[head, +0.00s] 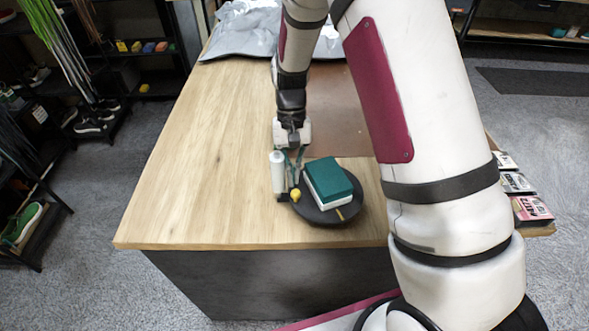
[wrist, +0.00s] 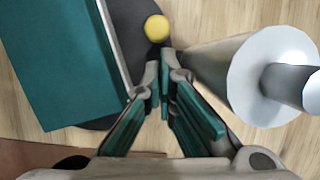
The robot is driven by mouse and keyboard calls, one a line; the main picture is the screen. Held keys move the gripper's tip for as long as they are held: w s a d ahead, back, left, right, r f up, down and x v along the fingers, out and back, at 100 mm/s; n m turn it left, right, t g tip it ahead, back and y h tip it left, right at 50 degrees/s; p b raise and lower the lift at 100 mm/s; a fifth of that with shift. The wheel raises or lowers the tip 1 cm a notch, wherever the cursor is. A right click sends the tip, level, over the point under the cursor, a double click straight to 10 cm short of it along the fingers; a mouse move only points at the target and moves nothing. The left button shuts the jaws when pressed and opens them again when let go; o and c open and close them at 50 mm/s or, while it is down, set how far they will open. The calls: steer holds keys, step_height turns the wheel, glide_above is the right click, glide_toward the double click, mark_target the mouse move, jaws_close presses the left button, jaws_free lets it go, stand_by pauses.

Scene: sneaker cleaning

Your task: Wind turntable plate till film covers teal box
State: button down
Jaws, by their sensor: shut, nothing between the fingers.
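The teal box (head: 328,182) with a white lower side lies on the dark round turntable plate (head: 343,215) near the table's front edge. The box also shows at the upper left of the wrist view (wrist: 60,60). A yellow knob (head: 295,195) stands at the plate's left rim, and just beyond my fingertips in the wrist view (wrist: 157,28). The white film roll (head: 278,172) stands upright left of the plate; it shows at the right in the wrist view (wrist: 265,75). My gripper (wrist: 164,75) is shut and empty, between the box and the roll. I cannot make out film on the box.
The wooden table (head: 190,180) is bare on its left side. A crumpled grey sheet (head: 245,32) lies at the back, and a brown mat (head: 335,110) lies behind the plate. Several small packages (head: 518,183) sit at the right edge.

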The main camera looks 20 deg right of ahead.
steer(key=v, duration=1.1)
steer(key=c, duration=2)
jaws_free()
steer(key=shift+r, duration=0.4)
steer(key=o, duration=0.5)
steer(key=shift+r, duration=0.15)
steer(key=shift+c, duration=0.2)
steer(key=shift+o, duration=0.5)
steer(key=shift+s+a+r+n, duration=0.15)
steer(key=shift+s+n, duration=0.2)
steer(key=shift+n, duration=0.45)
steer(key=r+n+t+p, duration=0.15)
steer(key=n+t, duration=0.25)
steer(key=n, duration=1.1)
glide_above(296, 192)
steer(key=shift+h, duration=0.4)
step_height(296, 192, down, 13)
steer(key=shift+f+p, duration=0.2)
steer(key=shift+p, duration=0.55)
jaws_close()
